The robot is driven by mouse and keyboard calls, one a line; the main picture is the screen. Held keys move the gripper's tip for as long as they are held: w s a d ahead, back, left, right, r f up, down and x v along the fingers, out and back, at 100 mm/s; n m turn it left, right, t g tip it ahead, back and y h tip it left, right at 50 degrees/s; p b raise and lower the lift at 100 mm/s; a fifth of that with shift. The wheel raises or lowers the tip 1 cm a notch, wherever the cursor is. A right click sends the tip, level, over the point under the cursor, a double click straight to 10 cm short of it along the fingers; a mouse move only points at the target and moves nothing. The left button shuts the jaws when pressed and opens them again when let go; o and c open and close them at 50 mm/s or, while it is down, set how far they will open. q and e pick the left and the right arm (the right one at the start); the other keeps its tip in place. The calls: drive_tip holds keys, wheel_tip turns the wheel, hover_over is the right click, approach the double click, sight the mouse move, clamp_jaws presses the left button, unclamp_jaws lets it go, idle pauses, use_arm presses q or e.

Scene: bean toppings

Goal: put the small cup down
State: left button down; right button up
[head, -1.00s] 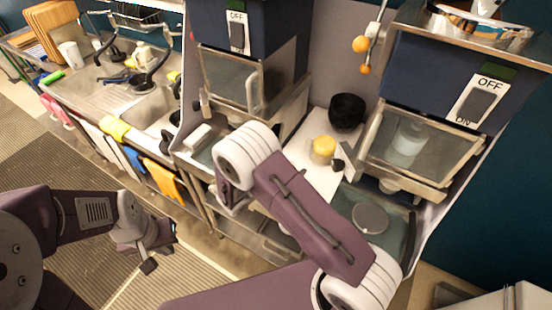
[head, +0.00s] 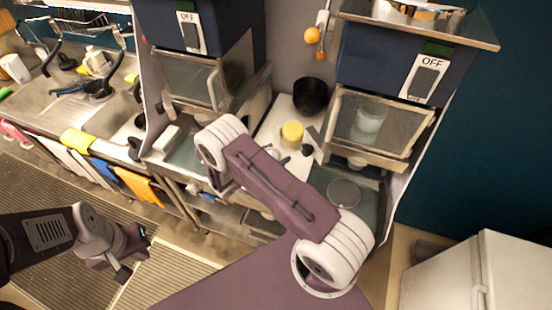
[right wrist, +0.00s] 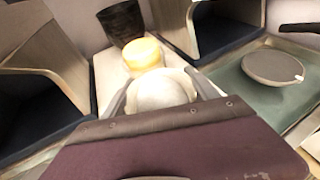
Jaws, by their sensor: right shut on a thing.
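My right gripper (right wrist: 160,98) is shut on a small pale, rounded cup (right wrist: 162,88), with one finger on each side of it in the right wrist view. The cup is just in front of a yellow round item (right wrist: 146,54) on the white counter. That yellow item also shows in the head view (head: 292,133). In the head view my right forearm hides most of the gripper and cup. I cannot tell whether the cup touches the counter. My left gripper (head: 130,255) is open and empty over the floor at lower left.
Blue machines with OFF switches (head: 425,78) flank the white counter strip (head: 272,122). A grey round lid (head: 344,193) lies on the tray to the right. A sink (head: 125,105) is at the left.

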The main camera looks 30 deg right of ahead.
drive_tip(key=f+p, duration=0.1)
drive_tip(key=f, duration=0.2)
drive_tip(key=shift+s+f, duration=0.2)
drive_tip(key=shift+w+f, duration=0.15)
drive_tip(key=shift+f, duration=0.15)
drive_tip(key=o, duration=1.6)
